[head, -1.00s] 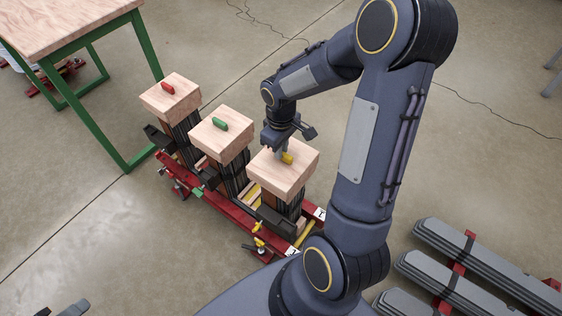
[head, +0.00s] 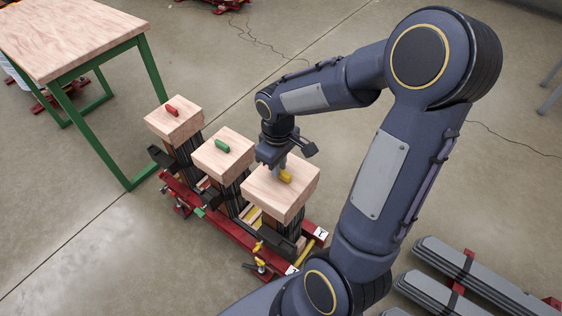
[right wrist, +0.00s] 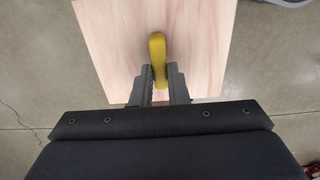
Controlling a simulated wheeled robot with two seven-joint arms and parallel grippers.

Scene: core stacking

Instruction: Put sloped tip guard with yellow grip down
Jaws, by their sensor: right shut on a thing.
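The tip guard with the yellow grip is a pale wooden block (head: 296,198) with a sloped top, at the near right end of a row of three. My right gripper (head: 279,169) is shut on its yellow grip (head: 286,176). In the right wrist view the fingers (right wrist: 159,85) close on both sides of the yellow grip (right wrist: 158,50), above the wooden top (right wrist: 200,40). The block sits at the top of a dark core stack; whether it rests fully on it I cannot tell. My left gripper is not in view.
Two more wooden blocks, with a green grip (head: 222,146) and a red grip (head: 172,111), top stacks to the left. A red frame (head: 215,228) carries the stacks. A green-legged table (head: 75,35) stands at upper left. Grey laminations (head: 470,283) lie at lower right.

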